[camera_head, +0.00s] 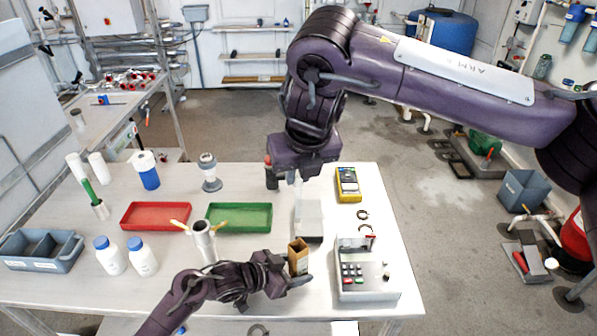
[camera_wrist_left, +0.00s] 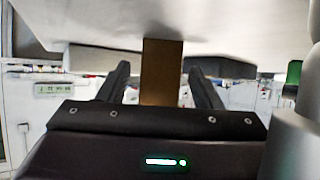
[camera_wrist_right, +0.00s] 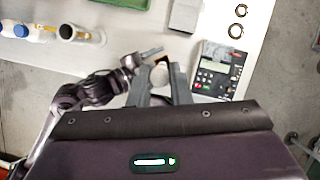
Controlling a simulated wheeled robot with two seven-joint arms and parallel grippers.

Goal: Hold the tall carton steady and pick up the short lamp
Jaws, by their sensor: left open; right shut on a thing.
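The tall carton (camera_head: 298,259) is brown with an open top and stands on the table near the front edge. My left gripper (camera_head: 292,276) is around it at low height. In the left wrist view the carton (camera_wrist_left: 161,80) stands between the open fingers with a gap on each side. My right gripper (camera_head: 297,174) is shut on a pale, round-ended thing, which looks like the short lamp (camera_wrist_right: 159,74). It holds this above the table. In the right wrist view the lamp's end covers most of the carton.
A control box with buttons (camera_head: 365,271) stands right of the carton. A grey-white block (camera_head: 309,222) lies behind it. A white tube holder (camera_head: 203,243) stands to the left. Green (camera_head: 239,205) and red (camera_head: 156,207) trays, a yellow meter (camera_head: 347,184) and rings (camera_head: 362,214) lie farther back.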

